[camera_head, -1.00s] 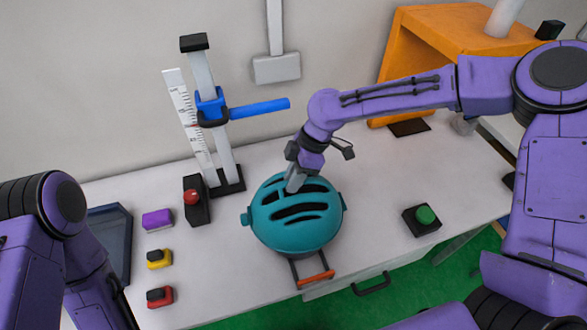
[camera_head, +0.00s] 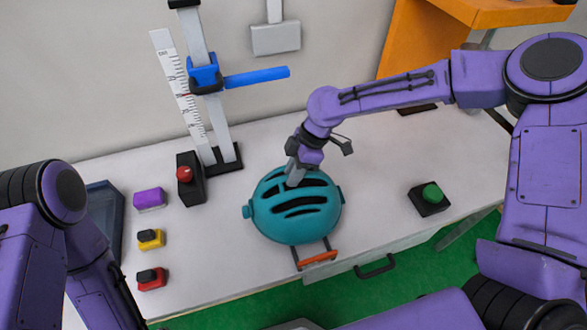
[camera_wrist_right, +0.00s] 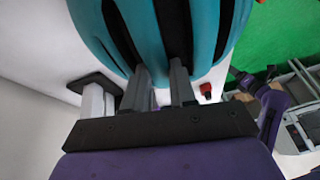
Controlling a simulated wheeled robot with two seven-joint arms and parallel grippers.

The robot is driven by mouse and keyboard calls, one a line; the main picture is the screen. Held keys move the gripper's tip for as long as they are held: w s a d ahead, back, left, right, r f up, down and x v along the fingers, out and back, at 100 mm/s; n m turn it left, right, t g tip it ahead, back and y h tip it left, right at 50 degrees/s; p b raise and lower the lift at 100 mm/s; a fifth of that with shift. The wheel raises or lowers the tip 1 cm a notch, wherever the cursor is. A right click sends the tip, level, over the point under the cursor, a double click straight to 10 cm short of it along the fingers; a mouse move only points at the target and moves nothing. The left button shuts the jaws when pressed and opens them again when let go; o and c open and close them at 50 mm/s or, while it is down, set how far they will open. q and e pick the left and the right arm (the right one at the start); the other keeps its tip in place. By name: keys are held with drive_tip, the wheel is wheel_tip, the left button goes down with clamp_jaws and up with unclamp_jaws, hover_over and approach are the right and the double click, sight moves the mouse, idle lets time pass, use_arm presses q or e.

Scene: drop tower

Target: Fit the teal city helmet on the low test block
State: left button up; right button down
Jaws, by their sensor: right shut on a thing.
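The teal helmet (camera_head: 293,218) is near the middle of the white table in the head view, with dark vent slots on top. My right gripper (camera_head: 294,178) is shut on the helmet at its upper vents. In the right wrist view the fingers (camera_wrist_right: 162,85) reach into the vents of the teal shell (camera_wrist_right: 165,30). A low test block cannot be made out; anything under the helmet is hidden. An orange-handled bar (camera_head: 318,257) sticks out at the helmet's front. My left arm is at the lower left, and its gripper is not in view.
The drop tower (camera_head: 212,110) with a blue arm (camera_head: 257,77) stands behind left. A red-button box (camera_head: 190,178), purple block (camera_head: 149,198), yellow block (camera_head: 151,239) and red block (camera_head: 151,278) lie left. A green-button box (camera_head: 429,198) stands right. An orange housing (camera_head: 430,40) is at the back.

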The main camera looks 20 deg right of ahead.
drive_tip(key=shift+r, duration=0.1)
drive_tip(key=shift+s+p, duration=0.15)
drive_tip(key=shift+p, duration=0.25)
drive_tip(key=shift+f, duration=0.55)
idle(0.4)
drive_tip(key=c, duration=0.8)
unclamp_jaws()
drive_tip(key=shift+c, duration=0.2)
drive_tip(key=c, duration=0.4)
drive_tip(key=shift+o, duration=0.2)
drive_tip(key=shift+r, duration=0.1)
